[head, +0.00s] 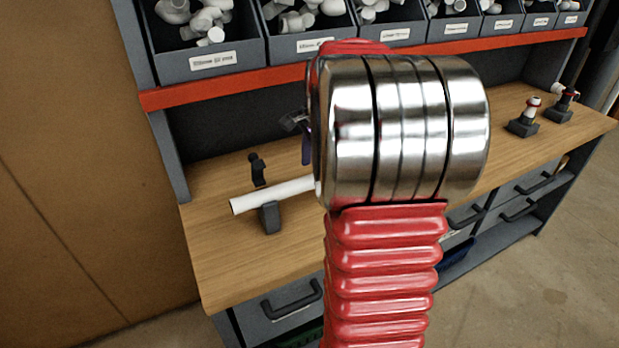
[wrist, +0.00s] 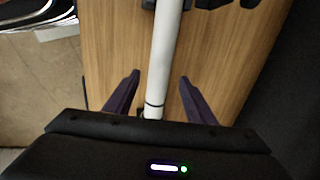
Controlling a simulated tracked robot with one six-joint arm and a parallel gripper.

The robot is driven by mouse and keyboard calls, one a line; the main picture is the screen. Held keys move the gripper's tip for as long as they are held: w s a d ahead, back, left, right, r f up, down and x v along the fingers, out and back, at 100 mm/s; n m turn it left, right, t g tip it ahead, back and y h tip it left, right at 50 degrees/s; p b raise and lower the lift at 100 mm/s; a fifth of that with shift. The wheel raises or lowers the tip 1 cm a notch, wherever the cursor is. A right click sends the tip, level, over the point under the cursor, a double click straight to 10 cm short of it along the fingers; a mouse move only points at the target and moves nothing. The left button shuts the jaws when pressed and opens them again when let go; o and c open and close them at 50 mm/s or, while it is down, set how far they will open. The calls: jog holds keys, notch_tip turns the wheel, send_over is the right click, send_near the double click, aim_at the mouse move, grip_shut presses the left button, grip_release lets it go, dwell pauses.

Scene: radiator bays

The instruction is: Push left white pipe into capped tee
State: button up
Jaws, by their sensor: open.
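The white pipe (head: 272,194) lies at the left of the wooden bench, across a dark grey support (head: 270,217). Its right part is hidden behind my arm. In the wrist view the pipe (wrist: 166,55) runs lengthwise between the two spread dark purple fingers of my gripper (wrist: 159,78), with visible gaps on both sides. A thin dark band rings the pipe near its lower visible end. In the head view only a little of my gripper shows, left of the metal wrist. I cannot make out a capped tee at the pipe's hidden end.
Two fittings with red rings stand in dark holders, one nearer (head: 528,115) and one farther (head: 564,100), at the bench's right. A small black upright piece (head: 257,169) stands behind the pipe. Bins of white fittings (head: 198,38) line the shelf above. Bare bench (head: 225,262) lies in front.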

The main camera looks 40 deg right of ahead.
aim_at(311, 176)
jog(key=shift+w+d+f, duration=0.1)
jog(key=shift+w+f, duration=0.1)
jog(key=shift+f, duration=0.85)
jog(key=shift+w+f, duration=0.2)
jog(key=shift+f, duration=0.85)
grip_shut()
